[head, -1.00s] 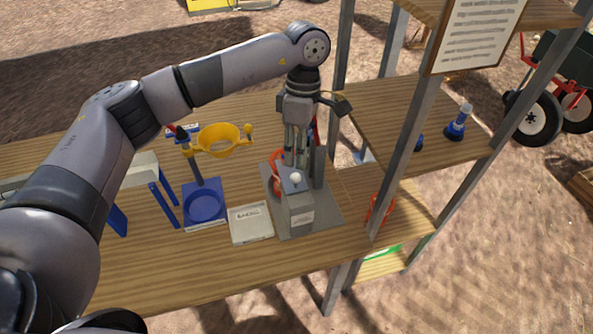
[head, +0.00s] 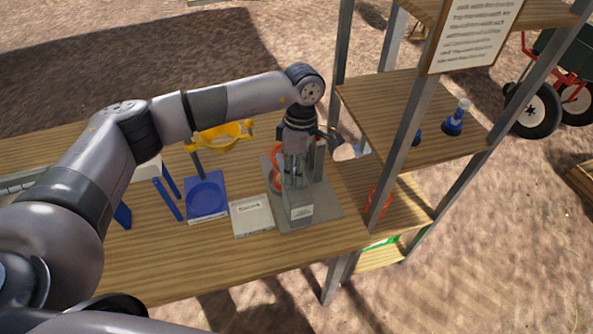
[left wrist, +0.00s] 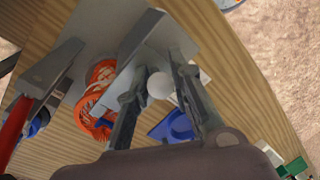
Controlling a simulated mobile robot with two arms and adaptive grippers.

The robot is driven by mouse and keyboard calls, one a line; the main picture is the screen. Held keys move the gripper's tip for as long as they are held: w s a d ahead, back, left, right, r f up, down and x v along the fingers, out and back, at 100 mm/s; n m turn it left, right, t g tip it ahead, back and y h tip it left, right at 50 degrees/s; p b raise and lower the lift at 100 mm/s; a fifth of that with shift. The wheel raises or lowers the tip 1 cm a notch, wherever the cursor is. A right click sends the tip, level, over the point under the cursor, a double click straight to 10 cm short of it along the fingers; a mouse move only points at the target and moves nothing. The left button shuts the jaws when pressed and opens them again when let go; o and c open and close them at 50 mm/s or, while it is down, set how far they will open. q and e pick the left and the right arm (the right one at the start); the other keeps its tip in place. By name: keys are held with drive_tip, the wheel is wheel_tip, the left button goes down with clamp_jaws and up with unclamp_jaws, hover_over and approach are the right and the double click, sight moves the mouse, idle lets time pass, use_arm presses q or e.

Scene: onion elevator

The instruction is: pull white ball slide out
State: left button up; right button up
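The white ball (left wrist: 160,85) shows in the left wrist view between the two fingers of my left gripper (left wrist: 160,66). The fingers stand apart on either side of it; I cannot tell whether either touches it. In the head view my left gripper (head: 295,178) points down over the grey slide block (head: 301,207), which has a small white label on its front. The gripper hides the ball there. The block stands on a grey base plate (head: 326,208) on the wooden table. My right gripper is not in view.
Left of the plate are a pale flat box (head: 252,216) and a blue stand (head: 206,196) with a yellow ring (head: 221,137). An orange coiled part (left wrist: 97,85) is close beside the block. A metal-post shelf (head: 408,125) rises to the right.

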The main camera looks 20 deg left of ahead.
use_arm(q)
clamp_jaws()
drive_tip(key=shift+s+d, duration=0.1)
drive_tip(key=shift+s+d+p, duration=0.25)
drive_tip(key=shift+s+d, duration=0.45)
drive_tip(key=shift+s, duration=0.35)
drive_tip(key=shift+s+d+p, duration=0.2)
drive_tip(key=shift+s+d, duration=0.5)
drive_tip(key=shift+s, duration=0.3)
drive_tip(key=o, duration=0.7)
unclamp_jaws()
wheel_tip(320, 180, up, 6)
drive_tip(key=shift+r+p, duration=0.1)
drive_tip(key=shift+p, duration=0.85)
